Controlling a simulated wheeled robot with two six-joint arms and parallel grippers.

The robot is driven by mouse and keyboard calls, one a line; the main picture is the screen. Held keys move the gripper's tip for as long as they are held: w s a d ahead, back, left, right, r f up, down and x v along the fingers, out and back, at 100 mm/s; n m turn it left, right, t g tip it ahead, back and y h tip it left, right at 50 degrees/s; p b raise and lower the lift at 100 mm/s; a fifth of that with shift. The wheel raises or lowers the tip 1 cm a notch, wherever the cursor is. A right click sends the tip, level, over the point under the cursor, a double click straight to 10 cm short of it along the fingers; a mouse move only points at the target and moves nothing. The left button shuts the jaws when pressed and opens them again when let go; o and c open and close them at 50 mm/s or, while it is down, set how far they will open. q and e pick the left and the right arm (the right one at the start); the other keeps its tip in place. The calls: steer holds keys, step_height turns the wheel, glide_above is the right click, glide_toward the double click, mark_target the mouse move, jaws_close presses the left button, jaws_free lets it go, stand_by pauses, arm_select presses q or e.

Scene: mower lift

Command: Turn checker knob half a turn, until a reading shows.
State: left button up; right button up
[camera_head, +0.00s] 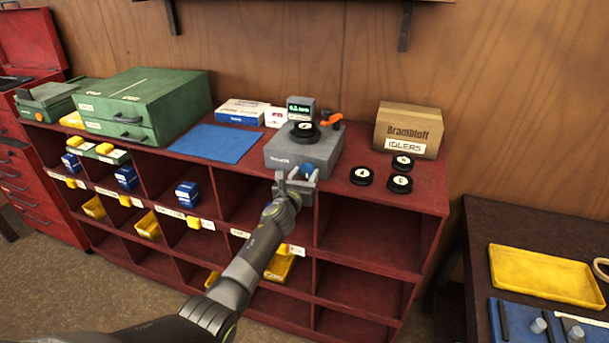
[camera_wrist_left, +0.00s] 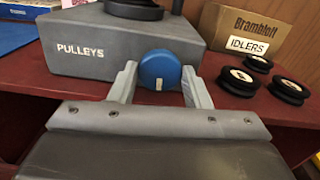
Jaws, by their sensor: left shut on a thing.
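The checker is a grey box (camera_head: 292,153) on top of the red shelf unit, marked "PULLEYS" in the left wrist view (camera_wrist_left: 95,50). A blue knob (camera_wrist_left: 160,68) with a pale mark at its lower edge is on its front; it also shows in the head view (camera_head: 307,170). My left gripper (camera_head: 296,180) is shut on the knob, one finger on each side. A black pulley (camera_head: 305,132) with a white centre sits on the box. Behind it, a small display (camera_head: 300,108) shows green characters, too small to read surely. My right gripper is not in view.
An orange lever or clamp (camera_head: 332,121) is at the box's back right. Several black idlers (camera_head: 361,176) lie to its right, before a cardboard box (camera_head: 408,130) marked "IDLERS". A blue mat (camera_head: 217,143) and green drawer case (camera_head: 147,105) are left.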

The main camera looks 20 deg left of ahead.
arm_select(q)
steer(key=shift+f, duration=0.15)
steer(key=o, duration=1)
steer(key=shift+s, duration=0.15)
steer(key=shift+s+p, duration=0.8)
steer(key=shift+s, duration=0.55)
steer(key=shift+s+a, duration=0.1)
steer(key=shift+s, duration=0.1)
steer(key=b, duration=0.2)
glide_toward(306, 172)
steer(key=s, duration=0.6)
steer(key=s+b, duration=0.3)
steer(key=b, duration=0.2)
